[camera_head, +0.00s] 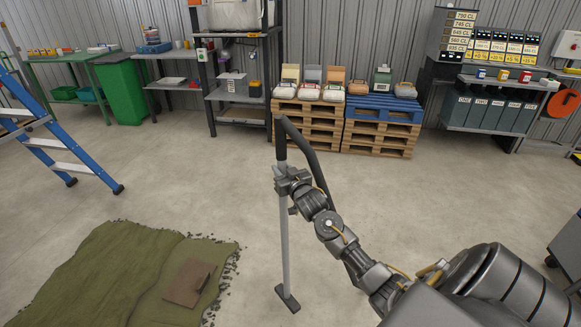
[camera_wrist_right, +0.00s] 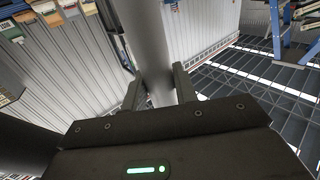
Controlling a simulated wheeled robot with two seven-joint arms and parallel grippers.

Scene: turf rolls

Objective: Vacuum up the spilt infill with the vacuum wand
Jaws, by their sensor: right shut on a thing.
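The vacuum wand (camera_head: 285,235) stands nearly upright, with a dark curved handle at its top and a flat dark nozzle at its foot on or just above the concrete floor. My right gripper (camera_head: 285,183) is shut on the wand's tube just below the handle. In the right wrist view the grey tube (camera_wrist_right: 148,45) passes between the fingers of my right gripper (camera_wrist_right: 160,90). Dark crumbs that may be the spilt infill (camera_head: 232,262) lie along the right edge of a green turf piece, left of the nozzle. My left gripper is not in view.
The green turf (camera_head: 110,265) lies at the lower left with a brown flat piece (camera_head: 188,282) on it. A blue stepladder (camera_head: 65,150) stands at the left. Pallets (camera_head: 307,130) with bags, shelves (camera_head: 238,97) and benches line the back wall. The middle floor is clear.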

